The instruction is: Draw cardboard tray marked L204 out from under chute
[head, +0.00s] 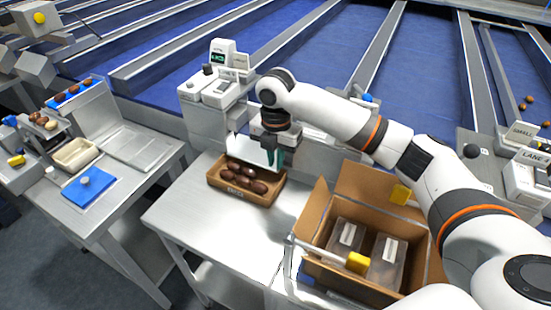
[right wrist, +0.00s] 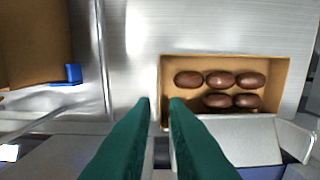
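The cardboard tray (head: 263,200) is a shallow brown box of dark dates on the steel table; its front marking is too small to read. In the right wrist view the tray (right wrist: 285,75) shows several dates, and the pale chute (right wrist: 240,140) covers its lower part. My right gripper (head: 275,158) is over the tray's back right part, beside the chute. In the right wrist view its teal fingers (right wrist: 159,101) are apart, one on each side of the line of the tray's left wall, with nothing clearly gripped. My left gripper is not in view.
An open carton (head: 312,212) with clear boxes stands right of the tray, its flaps raised. The weighing machine (head: 207,90) stands behind the tray. The steel table (head: 215,240) is bare in front of it. Another bench with a blue mat (head: 88,187) is at left.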

